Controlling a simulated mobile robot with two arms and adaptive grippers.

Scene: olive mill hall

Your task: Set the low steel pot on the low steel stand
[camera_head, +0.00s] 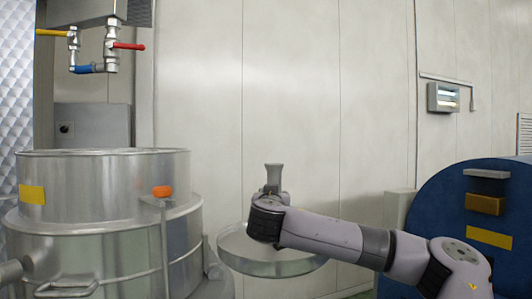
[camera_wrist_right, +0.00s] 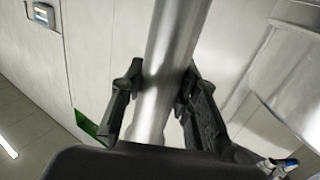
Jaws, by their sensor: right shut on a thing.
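A shallow, round steel vessel (camera_head: 235,247), apparently the low steel pot, shows level behind my right forearm in the head view. My right wrist hides part of its rim and middle. My right gripper (camera_wrist_right: 158,95) is shut on a smooth steel bar (camera_wrist_right: 172,40), one finger on each side of it. The bar seems to be the pot's handle, but its join is hidden. In the head view a short grey upright piece (camera_head: 273,175) rises above my wrist. I cannot pick out the low steel stand. My left gripper is not in view.
A large steel tank (camera_head: 110,182) stands at the left, with an orange knob (camera_head: 162,191) near its rim. Valves (camera_head: 93,50) with red, yellow and blue handles hang above it. A blue rounded machine (camera_head: 460,190) stands at the right.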

